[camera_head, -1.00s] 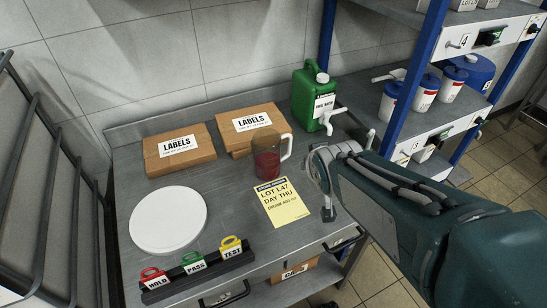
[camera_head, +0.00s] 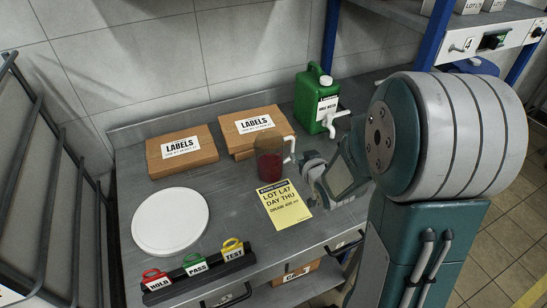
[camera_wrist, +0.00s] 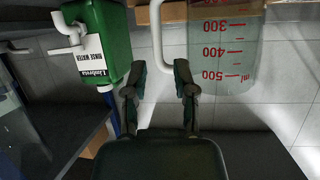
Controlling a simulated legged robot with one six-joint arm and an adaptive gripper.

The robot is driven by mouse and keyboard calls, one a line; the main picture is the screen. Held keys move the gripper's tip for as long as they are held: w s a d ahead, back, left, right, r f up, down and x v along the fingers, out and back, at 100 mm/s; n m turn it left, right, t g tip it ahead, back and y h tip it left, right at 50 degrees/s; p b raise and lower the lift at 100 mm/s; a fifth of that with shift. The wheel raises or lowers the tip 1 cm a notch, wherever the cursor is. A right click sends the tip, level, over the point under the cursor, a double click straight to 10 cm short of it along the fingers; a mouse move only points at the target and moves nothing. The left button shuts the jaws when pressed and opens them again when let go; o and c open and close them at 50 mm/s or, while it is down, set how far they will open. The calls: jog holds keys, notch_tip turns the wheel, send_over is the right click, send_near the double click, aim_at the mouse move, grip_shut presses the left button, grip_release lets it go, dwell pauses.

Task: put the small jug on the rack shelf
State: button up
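The small jug (camera_head: 268,162) stands upright on the steel bench. It is see-through, looks brown-red in the head view, and has a white handle on its right. In the wrist view the jug (camera_wrist: 226,45) shows red millilitre marks, with its handle (camera_wrist: 157,32) to the left. My gripper (camera_wrist: 160,75) is open, with a gap between its two fingers. The handle's bend lies ahead of or between the fingertips; contact cannot be told. In the head view my gripper is beside the jug's right side, its fingers largely hidden. The rack shelf (camera_head: 405,12) is at upper right.
A green rinse-water canister (camera_head: 308,100) with a white tap stands behind my gripper; it is close on the left in the wrist view (camera_wrist: 102,40). Label boxes (camera_head: 182,152), a yellow notice (camera_head: 284,205), a white disc (camera_head: 170,222) and a tag holder lie around. My arm hides the lower rack.

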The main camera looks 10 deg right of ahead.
aim_at(293, 149)
jog(key=x, duration=0.8)
jog(key=shift+d+f, duration=0.15)
jog(key=shift+s, duration=0.1)
grip_shut()
